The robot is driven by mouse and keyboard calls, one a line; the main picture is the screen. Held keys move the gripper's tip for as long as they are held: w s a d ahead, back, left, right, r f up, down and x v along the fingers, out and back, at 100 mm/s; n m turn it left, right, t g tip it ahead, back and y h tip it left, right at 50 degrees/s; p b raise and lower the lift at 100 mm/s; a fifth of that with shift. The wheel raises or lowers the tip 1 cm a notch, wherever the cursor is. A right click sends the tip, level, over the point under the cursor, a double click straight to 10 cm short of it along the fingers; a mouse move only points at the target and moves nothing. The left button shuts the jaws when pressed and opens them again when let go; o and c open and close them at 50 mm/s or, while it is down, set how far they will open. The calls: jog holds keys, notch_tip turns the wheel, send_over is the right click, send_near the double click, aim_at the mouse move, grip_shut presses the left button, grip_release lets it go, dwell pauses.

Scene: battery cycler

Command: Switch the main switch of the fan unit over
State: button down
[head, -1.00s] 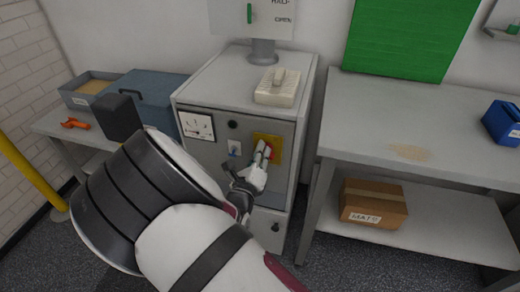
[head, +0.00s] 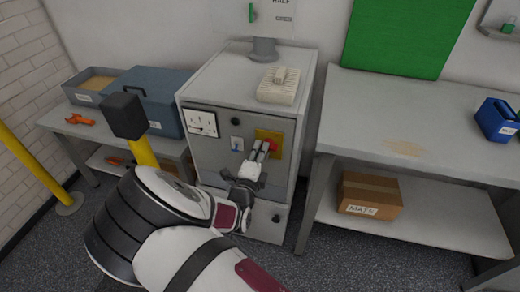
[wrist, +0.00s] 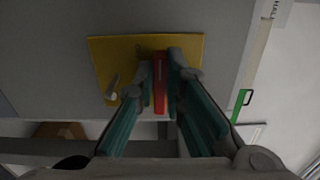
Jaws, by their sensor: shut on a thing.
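The main switch is a red handle (head: 272,147) on a yellow plate (head: 264,134), on the front of the grey cabinet (head: 222,151). My gripper (head: 262,151) is at the handle and covers much of it in the head view. In the wrist view, the red handle (wrist: 159,84) lies between the two teal-lined fingers of my gripper (wrist: 160,72), which are shut on it. The yellow plate (wrist: 120,56) is behind it, with a small grey peg (wrist: 113,88) beside the handle. The handle's exact angle is hard to tell in the head view.
The cabinet front also bears a gauge (head: 202,122), a dark round lamp (head: 235,121) and a small switch (head: 237,144). A ribbed pale block (head: 278,91) lies on top. A bench (head: 380,116) stands to the right, a blue toolbox (head: 165,94) to the left.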

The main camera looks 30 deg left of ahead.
jog(key=shift+f+n, duration=0.15)
jog(key=shift+n, duration=0.15)
jog(key=c, duration=1.7)
grip_release()
jog(key=shift+o, duration=0.2)
jog(key=v, duration=0.7)
jog(key=shift+s, duration=0.25)
jog(key=shift+d, duration=0.1)
